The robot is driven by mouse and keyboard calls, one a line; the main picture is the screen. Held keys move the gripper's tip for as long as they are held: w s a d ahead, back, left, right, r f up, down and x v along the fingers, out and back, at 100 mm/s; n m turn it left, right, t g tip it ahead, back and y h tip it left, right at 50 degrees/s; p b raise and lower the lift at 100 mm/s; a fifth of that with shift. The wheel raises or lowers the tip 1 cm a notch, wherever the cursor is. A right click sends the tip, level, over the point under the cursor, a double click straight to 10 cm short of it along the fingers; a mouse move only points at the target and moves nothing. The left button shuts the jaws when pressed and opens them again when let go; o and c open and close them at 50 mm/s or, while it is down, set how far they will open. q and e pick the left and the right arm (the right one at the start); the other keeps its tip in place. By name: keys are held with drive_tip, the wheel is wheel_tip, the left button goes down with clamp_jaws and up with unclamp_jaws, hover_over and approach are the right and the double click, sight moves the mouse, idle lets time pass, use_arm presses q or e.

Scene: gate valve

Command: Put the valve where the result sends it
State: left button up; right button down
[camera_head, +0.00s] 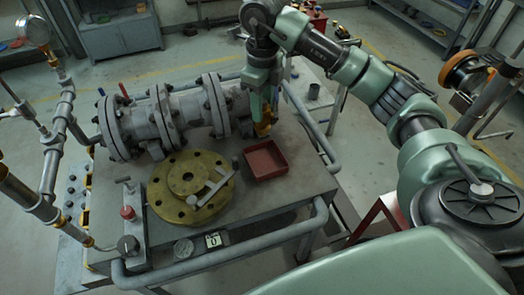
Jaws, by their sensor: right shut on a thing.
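The grey flanged valve (165,120) lies along the back of the bench, with large bolted flanges. My right gripper (264,123) points down beside the valve's right end. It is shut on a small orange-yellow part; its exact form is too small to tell. The gripper and arm hide some of the valve's right end. I cannot tell whether they touch it. My left gripper is not in view.
A red tray (266,160) sits right of a yellow round flange (178,190) with a grey tool on it. A pipe rail (225,250) borders the bench. A gauge (183,248) and a small counter (213,240) are at the front. Pipes with a gauge (35,31) rise at left.

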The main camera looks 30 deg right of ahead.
wheel_tip(320, 180, down, 16)
drive_tip(key=p, duration=0.3)
drive_tip(key=shift+f, duration=0.2)
drive_tip(key=shift+f, duration=0.2)
drive_tip(key=c, duration=0.9)
unclamp_jaws()
drive_tip(key=shift+r, duration=0.15)
